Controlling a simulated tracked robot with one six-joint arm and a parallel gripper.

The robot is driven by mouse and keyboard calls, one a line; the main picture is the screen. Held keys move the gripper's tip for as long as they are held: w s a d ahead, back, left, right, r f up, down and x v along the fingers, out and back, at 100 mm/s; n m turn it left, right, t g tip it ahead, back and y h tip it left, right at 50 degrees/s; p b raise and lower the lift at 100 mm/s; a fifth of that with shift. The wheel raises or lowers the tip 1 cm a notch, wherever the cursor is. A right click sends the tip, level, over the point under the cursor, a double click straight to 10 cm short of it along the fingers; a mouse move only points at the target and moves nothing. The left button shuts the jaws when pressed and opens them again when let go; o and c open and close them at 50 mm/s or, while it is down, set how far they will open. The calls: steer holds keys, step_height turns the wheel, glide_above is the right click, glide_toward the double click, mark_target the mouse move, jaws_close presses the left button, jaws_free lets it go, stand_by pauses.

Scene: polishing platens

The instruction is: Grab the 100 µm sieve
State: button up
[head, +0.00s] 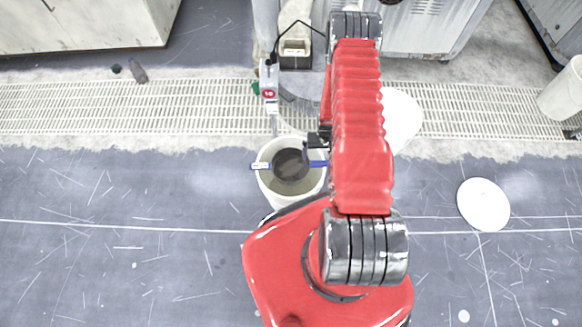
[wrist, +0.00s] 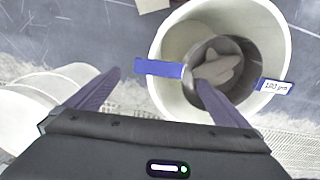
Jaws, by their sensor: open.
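The 100 µm sieve (head: 290,165) is a dark round pan with two blue tabs, sitting across the mouth of a white bucket (head: 268,190). In the wrist view the sieve (wrist: 208,55) has a tab labelled 100 µm (wrist: 275,87) on the right and a plain blue tab (wrist: 158,68) on the left. A pale patch shows inside it. My gripper (wrist: 158,78) is open, and the plain tab appears between its fingertips in that view. I cannot tell how far above it they are. In the head view my arm hides most of the gripper.
A white disc (head: 484,204) lies on the floor at right; another pale round thing (head: 402,120) is partly behind my arm. A grey upright device (head: 269,90) with a red label stands behind the bucket. A floor grating (head: 180,108) crosses the back. The left floor is mostly clear.

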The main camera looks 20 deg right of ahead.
mark_target(320, 163)
steer(key=shift+f, duration=0.25)
steer(key=shift+f, duration=0.15)
steer(key=shift+a+f, duration=0.1)
steer(key=shift+f, duration=2.35)
steer(key=shift+s, duration=0.1)
steer(key=c, duration=1.5)
steer(key=shift+c, duration=0.2)
steer(key=shift+r, duration=0.15)
